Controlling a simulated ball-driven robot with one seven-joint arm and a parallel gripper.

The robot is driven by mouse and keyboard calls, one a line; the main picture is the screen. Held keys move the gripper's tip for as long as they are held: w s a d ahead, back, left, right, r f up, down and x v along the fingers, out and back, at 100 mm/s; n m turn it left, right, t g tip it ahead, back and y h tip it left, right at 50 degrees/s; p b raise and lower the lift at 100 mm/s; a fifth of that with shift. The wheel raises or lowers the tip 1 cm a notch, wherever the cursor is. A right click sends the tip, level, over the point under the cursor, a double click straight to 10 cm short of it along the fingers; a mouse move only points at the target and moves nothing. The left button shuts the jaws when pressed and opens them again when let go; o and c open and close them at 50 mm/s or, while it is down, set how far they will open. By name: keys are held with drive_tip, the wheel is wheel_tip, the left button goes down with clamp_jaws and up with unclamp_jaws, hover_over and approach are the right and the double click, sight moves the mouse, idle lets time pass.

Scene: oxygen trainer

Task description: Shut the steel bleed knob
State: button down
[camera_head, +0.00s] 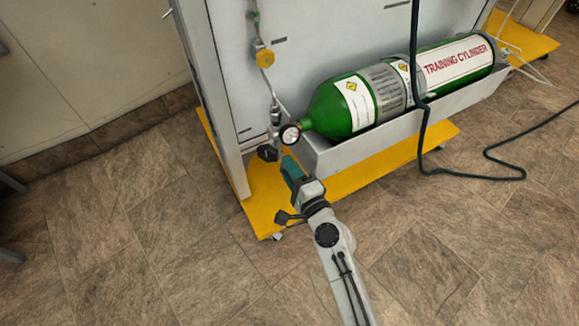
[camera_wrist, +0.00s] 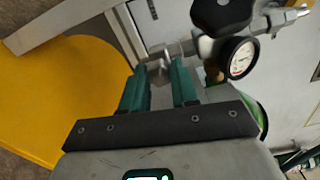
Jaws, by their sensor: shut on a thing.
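My gripper (camera_wrist: 160,80) has its teal fingers on either side of the small steel bleed knob (camera_wrist: 161,66), just below the valve fittings, and is shut on it. The knob is partly covered by the fingertips. In the head view my gripper (camera_head: 288,163) reaches in at the front end of the green training cylinder (camera_head: 332,111); the bleed knob cannot be made out there. A round pressure gauge (camera_wrist: 241,58) sits right of the knob, and it also shows in the head view (camera_head: 290,134).
A black knob (camera_wrist: 222,13) stands close beside the gauge. The cylinder lies in a grey trough (camera_head: 375,128) over a yellow base (camera_head: 262,196). A grey upright post (camera_head: 220,110) is close on the left. A dark hose (camera_head: 421,130) hangs to the right.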

drive_tip(key=m+p, duration=0.3)
drive_tip(key=m, duration=1)
drive_tip(key=shift+f, duration=0.2)
drive_tip(key=shift+s, duration=0.1)
idle(0.4)
drive_tip(key=c, duration=0.9)
unclamp_jaws()
drive_tip(key=shift+o, duration=0.2)
drive_tip(key=p+v, duration=0.2)
drive_tip(key=v, duration=0.8)
drive_tip(key=shift+s+d, duration=0.3)
